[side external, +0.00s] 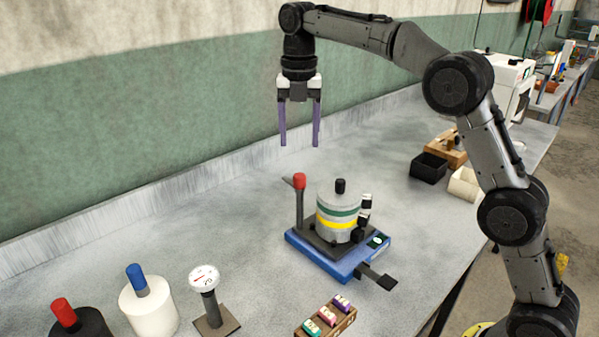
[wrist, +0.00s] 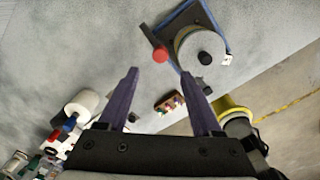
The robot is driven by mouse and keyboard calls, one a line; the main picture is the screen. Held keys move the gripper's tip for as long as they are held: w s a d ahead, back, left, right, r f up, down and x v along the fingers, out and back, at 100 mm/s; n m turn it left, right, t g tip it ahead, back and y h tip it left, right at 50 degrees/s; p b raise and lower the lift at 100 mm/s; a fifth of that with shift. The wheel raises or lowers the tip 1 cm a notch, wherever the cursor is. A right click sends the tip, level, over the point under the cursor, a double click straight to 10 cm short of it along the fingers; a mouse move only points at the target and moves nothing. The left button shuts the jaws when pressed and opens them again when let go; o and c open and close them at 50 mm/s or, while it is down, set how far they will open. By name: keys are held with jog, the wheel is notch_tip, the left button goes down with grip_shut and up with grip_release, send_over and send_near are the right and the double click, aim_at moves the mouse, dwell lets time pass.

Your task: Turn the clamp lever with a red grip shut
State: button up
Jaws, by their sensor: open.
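The clamp lever's red grip (side external: 299,181) tops an upright dark post on the left of a blue-based device (side external: 345,259). A grey canister (side external: 338,199) with green and yellow bands and a black knob stands on that base. My gripper (side external: 300,145) is open and empty, pointing down, well above the red grip. In the wrist view, the red grip (wrist: 160,55) and the canister (wrist: 200,48) lie beyond my spread purple fingers (wrist: 160,85), apart from them.
A gauge on a stand (side external: 204,279), a white cylinder with a blue top (side external: 148,305) and a dark one with a red top (side external: 78,322) stand at the front left. A small wooden block rack (side external: 327,319) is at the front. A black bin (side external: 428,167) stands behind right. Bare table lies left of the device.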

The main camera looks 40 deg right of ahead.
aim_at(300, 175)
notch_tip(300, 175, down, 9)
jog(key=shift+f, duration=0.15)
dwell(0.4)
grip_shut()
